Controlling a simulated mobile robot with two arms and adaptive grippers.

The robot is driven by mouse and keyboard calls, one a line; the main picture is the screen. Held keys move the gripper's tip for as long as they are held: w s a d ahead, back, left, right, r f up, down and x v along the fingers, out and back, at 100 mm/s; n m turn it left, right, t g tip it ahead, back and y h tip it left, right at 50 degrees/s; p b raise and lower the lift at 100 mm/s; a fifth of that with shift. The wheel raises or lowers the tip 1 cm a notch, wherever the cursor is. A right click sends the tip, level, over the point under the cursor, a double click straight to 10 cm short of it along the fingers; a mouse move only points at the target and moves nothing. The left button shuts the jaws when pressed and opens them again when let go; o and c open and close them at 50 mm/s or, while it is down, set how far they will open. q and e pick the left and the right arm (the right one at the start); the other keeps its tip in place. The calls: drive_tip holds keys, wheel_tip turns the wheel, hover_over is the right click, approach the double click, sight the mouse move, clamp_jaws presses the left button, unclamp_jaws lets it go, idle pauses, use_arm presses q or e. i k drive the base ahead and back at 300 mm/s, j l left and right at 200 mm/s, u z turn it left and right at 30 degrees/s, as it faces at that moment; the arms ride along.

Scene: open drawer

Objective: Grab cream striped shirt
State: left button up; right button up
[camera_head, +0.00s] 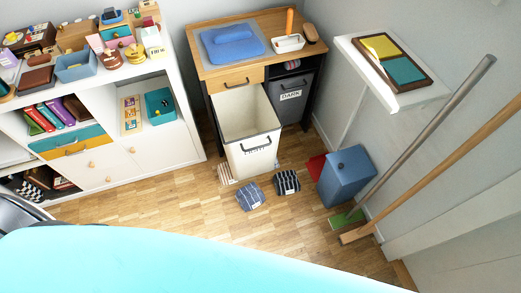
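A small cream cloth with brownish stripes (226,174) lies on the wooden floor. It is at the front left foot of the pulled-out cream laundry bin (250,114), which partly hides it. It looks like the cream striped shirt. A folded blue striped cloth (249,197) and a folded black striped cloth (287,182) lie to its right on the floor. Neither of my grippers is in view.
A grey bin marked DARK (291,97) sits in the wooden cabinet (235,80). A blue box-shaped bin (346,176), a red cloth or piece (316,167) and long-handled tools (430,171) stand right. A white shelf unit (130,155) stands left.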

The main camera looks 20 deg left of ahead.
sight(226, 177)
drive_tip(key=u, duration=0.9)
drive_tip(key=i+j, duration=0.2)
drive_tip(key=j, duration=0.1)
